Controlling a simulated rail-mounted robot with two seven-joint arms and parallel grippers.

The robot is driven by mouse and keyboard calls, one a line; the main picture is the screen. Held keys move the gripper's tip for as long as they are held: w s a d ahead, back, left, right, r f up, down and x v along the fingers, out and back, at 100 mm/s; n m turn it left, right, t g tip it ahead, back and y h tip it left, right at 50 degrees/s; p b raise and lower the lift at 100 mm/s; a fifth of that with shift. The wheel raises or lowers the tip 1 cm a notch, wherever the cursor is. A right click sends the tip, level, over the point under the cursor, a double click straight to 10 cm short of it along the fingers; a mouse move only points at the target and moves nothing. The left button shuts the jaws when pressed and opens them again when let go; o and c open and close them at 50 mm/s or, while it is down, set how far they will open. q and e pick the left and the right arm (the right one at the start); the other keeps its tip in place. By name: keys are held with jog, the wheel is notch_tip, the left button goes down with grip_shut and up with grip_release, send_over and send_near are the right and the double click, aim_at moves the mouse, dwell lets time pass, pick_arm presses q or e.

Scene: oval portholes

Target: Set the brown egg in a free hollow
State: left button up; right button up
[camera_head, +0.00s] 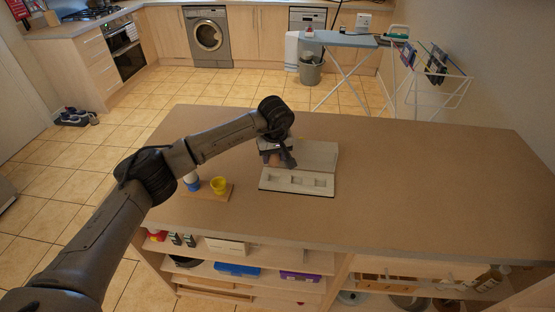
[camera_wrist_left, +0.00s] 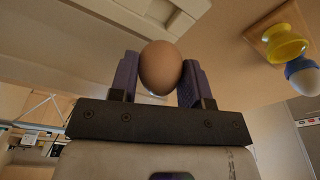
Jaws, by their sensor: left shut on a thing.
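The brown egg (camera_wrist_left: 160,68) sits between the two purple-grey fingers of my left gripper (camera_head: 281,160), which is shut on it. In the head view the gripper is over the left part of an open grey carton (camera_head: 297,192), and the egg cannot be made out clearly there. The carton lies on the counter with its lid (camera_head: 318,153) laid back. A row of squarish hollows (camera_head: 297,181) shows along its front, and they look empty. The carton also shows along the top of the left wrist view (camera_wrist_left: 150,14). My right gripper is out of view.
Left of the carton, a small wooden board (camera_head: 209,195) bears a yellow egg cup (camera_head: 219,185) and a blue cup (camera_head: 192,186) with a white, egg-like top. The wide brown counter (camera_head: 430,180) is clear to the right. Shelves with boxes are below its front edge.

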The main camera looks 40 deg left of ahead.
aim_at(274, 165)
pick_arm(q)
jog(key=shift+s+d+f, duration=0.15)
jog(key=shift+d+f, duration=0.1)
jog(key=shift+f, duration=0.1)
jog(key=shift+f+b, duration=0.3)
jog(key=shift+b, duration=0.1)
jog(key=shift+f+b, duration=1.1)
jog(key=shift+f, duration=0.2)
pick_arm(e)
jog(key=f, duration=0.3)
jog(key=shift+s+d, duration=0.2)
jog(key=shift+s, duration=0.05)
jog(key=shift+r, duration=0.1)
pick_arm(q)
jog(key=shift+f, duration=0.1)
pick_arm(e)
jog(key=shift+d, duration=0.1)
pick_arm(q)
jog(key=shift+f, duration=0.3)
jog(key=shift+p, duration=0.3)
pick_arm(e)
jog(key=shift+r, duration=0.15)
